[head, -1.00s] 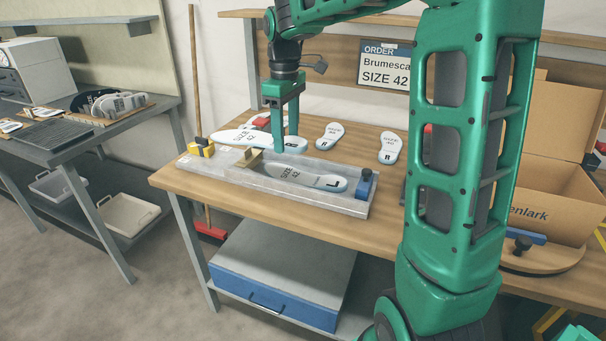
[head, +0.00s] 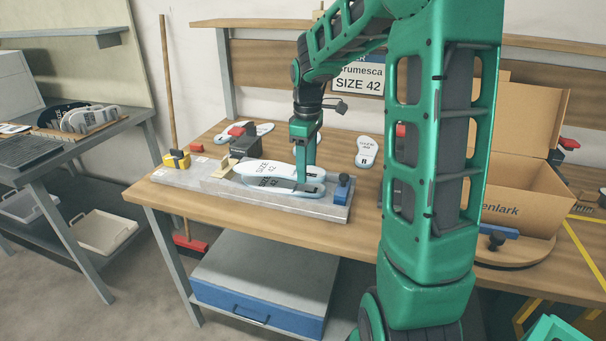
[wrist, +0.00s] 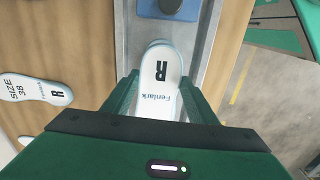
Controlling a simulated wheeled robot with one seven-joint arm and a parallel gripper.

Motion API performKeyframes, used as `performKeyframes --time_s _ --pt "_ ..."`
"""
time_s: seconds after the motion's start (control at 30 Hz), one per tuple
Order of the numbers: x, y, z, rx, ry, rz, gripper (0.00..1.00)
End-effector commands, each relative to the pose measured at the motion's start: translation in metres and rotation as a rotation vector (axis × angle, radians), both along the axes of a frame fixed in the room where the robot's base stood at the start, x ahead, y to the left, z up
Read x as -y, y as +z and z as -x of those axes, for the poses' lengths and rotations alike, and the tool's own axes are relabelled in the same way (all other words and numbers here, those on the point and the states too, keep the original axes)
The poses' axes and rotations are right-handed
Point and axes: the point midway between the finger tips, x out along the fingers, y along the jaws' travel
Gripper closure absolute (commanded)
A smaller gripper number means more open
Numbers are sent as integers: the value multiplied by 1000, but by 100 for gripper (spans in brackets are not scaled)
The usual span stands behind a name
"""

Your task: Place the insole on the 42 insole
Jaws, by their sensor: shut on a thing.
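My gripper (head: 305,172) is shut on a white insole (head: 268,169) marked SIZE 42 in the head view. In the wrist view this insole (wrist: 160,72) shows an R and "Fenlark" between my gripper's fingers (wrist: 160,98). The held insole is over the metal fixture (head: 325,211), roughly lengthwise along it. The 42 insole (head: 262,183) lies in the fixture, mostly covered by the held one. The two overlap, with the held one slightly farther back. I cannot tell whether they touch.
A blue clamp (head: 342,188) stands at the fixture's right end, a tan block (head: 222,168) toward its left. Other insoles lie on the bench behind, one at the right (head: 364,151). An open cardboard box (head: 520,200) is at the far right. A SIZE 42 order sign hangs behind.

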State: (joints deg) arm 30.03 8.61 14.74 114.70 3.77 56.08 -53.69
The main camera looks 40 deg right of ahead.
Motion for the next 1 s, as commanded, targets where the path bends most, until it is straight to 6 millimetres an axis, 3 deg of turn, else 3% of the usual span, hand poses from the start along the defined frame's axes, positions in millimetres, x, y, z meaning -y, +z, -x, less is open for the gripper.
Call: performKeyframes --time_s 0.17,0.9,0.93,1.0 --pt "0 -23 1 -1 -1 0 69" --pt "-1 -35 0 0 0 0 69" --pt "-1 -35 0 0 0 0 43" --pt "-1 -35 0 0 0 0 29"
